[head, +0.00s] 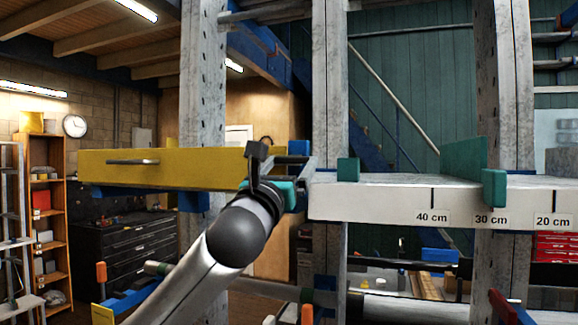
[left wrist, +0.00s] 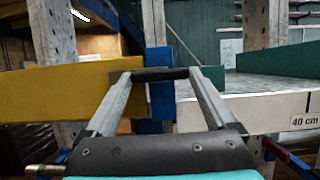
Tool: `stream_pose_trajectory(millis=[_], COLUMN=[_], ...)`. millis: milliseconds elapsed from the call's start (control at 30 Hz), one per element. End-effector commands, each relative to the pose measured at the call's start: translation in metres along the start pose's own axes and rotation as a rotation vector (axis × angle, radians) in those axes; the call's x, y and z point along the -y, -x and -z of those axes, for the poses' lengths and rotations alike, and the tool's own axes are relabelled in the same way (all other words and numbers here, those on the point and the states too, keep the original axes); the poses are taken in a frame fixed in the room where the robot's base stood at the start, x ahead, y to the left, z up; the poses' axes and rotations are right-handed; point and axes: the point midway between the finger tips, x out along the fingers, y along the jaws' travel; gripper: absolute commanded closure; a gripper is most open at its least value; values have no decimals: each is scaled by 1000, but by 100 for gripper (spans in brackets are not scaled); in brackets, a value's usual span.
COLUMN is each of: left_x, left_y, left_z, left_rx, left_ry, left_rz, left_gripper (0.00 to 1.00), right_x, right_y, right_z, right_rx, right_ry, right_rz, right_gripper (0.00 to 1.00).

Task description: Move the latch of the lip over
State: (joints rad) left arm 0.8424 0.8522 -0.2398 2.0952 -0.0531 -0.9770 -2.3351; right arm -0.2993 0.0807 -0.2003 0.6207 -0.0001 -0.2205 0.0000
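The long yellow lip (head: 200,168) runs across the left in the head view, with a grey bar handle (head: 132,162) on its face. A blue upright piece (head: 298,146) stands at its right end; it also shows in the left wrist view (left wrist: 159,88). I cannot tell for sure whether this is the latch. My left gripper (head: 285,162) is in front of the lip's right end. My right gripper is out of view.
A pale beam (head: 375,200) with centimetre labels extends right, carrying a green block (head: 348,170) and a green plate (head: 464,158). Grey perforated posts (head: 330,90) stand behind. A dark tool cabinet (head: 125,250) and an orange shelf (head: 45,200) are at the far left.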

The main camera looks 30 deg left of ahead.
Motion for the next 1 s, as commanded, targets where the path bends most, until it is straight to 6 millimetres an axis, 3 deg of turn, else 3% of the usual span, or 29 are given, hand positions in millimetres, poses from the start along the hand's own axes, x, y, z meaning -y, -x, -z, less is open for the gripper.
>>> stream_pose_trajectory(millis=[67,600,1000], left_x=[0,0,-5], left_y=[0,0,2], left_z=[0,0,-1], left_rx=[0,0,1], left_ry=[0,1,-20], left_rz=[0,1,7], left_gripper=[38,99,100], right_x=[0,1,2], right_y=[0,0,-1], right_z=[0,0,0], right_rx=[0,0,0], right_ry=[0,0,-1], right_rz=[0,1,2], right_gripper=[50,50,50])
